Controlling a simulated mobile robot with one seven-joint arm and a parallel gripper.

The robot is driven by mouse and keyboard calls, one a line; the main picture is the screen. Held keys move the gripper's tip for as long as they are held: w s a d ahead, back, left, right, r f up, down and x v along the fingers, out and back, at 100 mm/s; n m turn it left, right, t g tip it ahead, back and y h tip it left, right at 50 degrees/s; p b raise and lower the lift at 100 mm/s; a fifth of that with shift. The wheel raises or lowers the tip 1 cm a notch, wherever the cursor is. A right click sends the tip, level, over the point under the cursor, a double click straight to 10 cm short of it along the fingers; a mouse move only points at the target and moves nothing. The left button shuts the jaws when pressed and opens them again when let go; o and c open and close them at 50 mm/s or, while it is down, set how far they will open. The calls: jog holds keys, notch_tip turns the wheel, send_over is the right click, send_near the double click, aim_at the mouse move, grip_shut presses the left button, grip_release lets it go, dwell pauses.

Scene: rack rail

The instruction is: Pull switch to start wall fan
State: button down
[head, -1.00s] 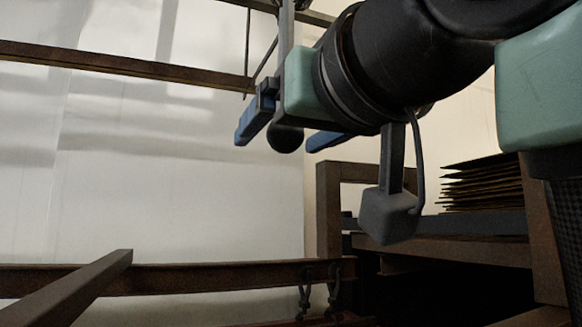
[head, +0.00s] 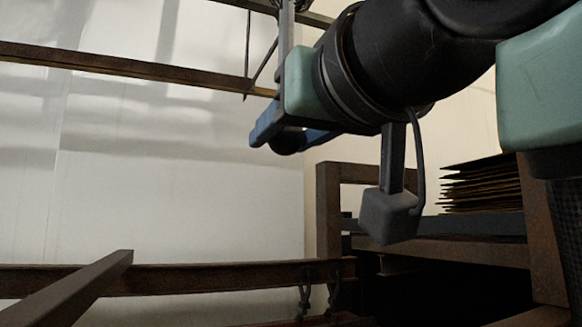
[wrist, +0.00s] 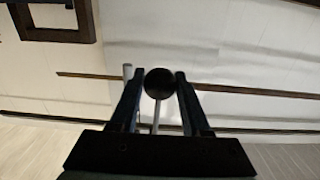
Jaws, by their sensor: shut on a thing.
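A dark round ball, the pull switch's knob (head: 286,144), sits between the blue fingers of my gripper (head: 284,138) in the head view. In the wrist view the ball (wrist: 159,84) is between the fingertips of my gripper (wrist: 159,77), which is shut on it. A thin pale rod (wrist: 155,117) runs from the ball in the wrist view. In the head view my fingers and wrist partly hide the ball. I cannot make out the fan itself; only a dark part (head: 292,5) is cut off at the top edge.
A rusty rail (head: 120,68) crosses the white wall behind my gripper. A lower beam (head: 200,278) and a slanted bar (head: 80,290) lie below. A brown shelf frame (head: 328,210) holds stacked dark sheets (head: 480,185) at right.

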jog(key=shift+f+b, duration=0.8)
jog(key=shift+f, duration=0.3)
jog(key=shift+r, duration=0.2)
jog(key=shift+r+p, duration=0.9)
jog(key=shift+p, duration=0.05)
jog(key=shift+c, duration=1.2)
grip_release()
jog(key=shift+w, duration=0.15)
